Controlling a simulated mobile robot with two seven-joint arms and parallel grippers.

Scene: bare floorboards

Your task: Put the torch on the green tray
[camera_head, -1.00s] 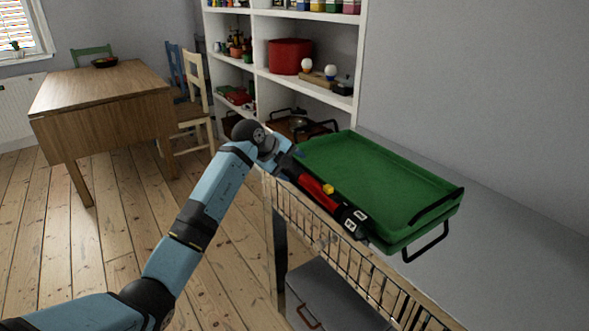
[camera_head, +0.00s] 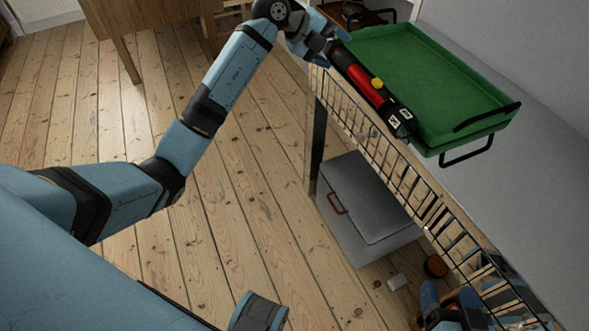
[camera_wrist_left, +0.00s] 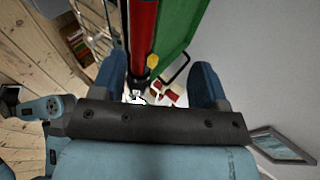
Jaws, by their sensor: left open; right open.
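The torch (camera_head: 368,84), red and black with a yellow button, lies alongside the near left long side of the green tray (camera_head: 430,80). Whether it touches the tray's rim I cannot tell. My left gripper (camera_head: 328,38) is open at the torch's far end. In the left wrist view the torch (camera_wrist_left: 143,32) runs into the space between the open fingers (camera_wrist_left: 157,88), closer to the left one; the tray (camera_wrist_left: 180,28) is beside it. My right gripper (camera_head: 466,302) is open at the lower right, partly cut off, below the tray and apart from the torch.
The tray has black wire handles and its bed looks empty. A wire rack side (camera_head: 375,150) runs along the front of the unit under the torch. A grey box (camera_head: 365,205) stands lower down. A wooden table (camera_head: 140,25) is at the back left; open floorboards lie between.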

